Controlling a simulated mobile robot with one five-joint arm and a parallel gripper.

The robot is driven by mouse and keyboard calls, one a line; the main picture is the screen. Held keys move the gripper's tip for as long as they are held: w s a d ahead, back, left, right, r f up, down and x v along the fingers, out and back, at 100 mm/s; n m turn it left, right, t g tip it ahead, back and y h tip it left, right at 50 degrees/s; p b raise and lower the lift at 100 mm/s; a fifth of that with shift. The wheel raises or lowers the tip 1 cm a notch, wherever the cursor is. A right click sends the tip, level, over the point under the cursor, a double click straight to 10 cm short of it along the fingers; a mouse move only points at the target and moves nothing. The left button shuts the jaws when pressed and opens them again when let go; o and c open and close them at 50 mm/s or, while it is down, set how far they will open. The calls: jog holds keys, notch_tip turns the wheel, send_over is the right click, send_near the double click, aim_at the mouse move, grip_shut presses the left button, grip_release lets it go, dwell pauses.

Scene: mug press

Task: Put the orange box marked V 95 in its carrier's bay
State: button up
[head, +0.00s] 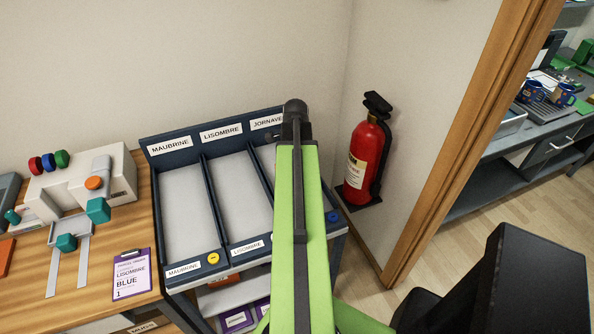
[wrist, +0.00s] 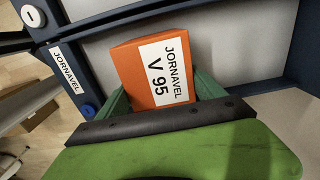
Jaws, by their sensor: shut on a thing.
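The orange box (wrist: 130,62) has a white label reading JORNAVEL V 95. My gripper (wrist: 162,93) is shut on it, with a green finger at each side. The box is over the light grey floor of the JORNAVEL bay (wrist: 214,36) in the wrist view; I cannot tell whether it touches the floor. In the head view the bay's back label (head: 268,121) shows at the right end of the dark blue rack. My green arm covers most of that bay there, and hides the gripper and box.
The MAUBRINE bay (head: 188,215) and LISOMBRE bay (head: 242,197) are empty, with dark dividers between bays. A red fire extinguisher (head: 366,155) is on the wall right of the rack. A wooden table with a press machine (head: 85,190) and a purple-edged order card (head: 131,274) is at left.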

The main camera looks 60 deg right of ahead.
jog(key=shift+f, duration=0.2)
jog(key=o, duration=1.7)
jog(key=shift+r, duration=0.1)
notch_tip(320, 180, up, 12)
jog(key=p, duration=1.2)
jog(key=shift+r, duration=0.15)
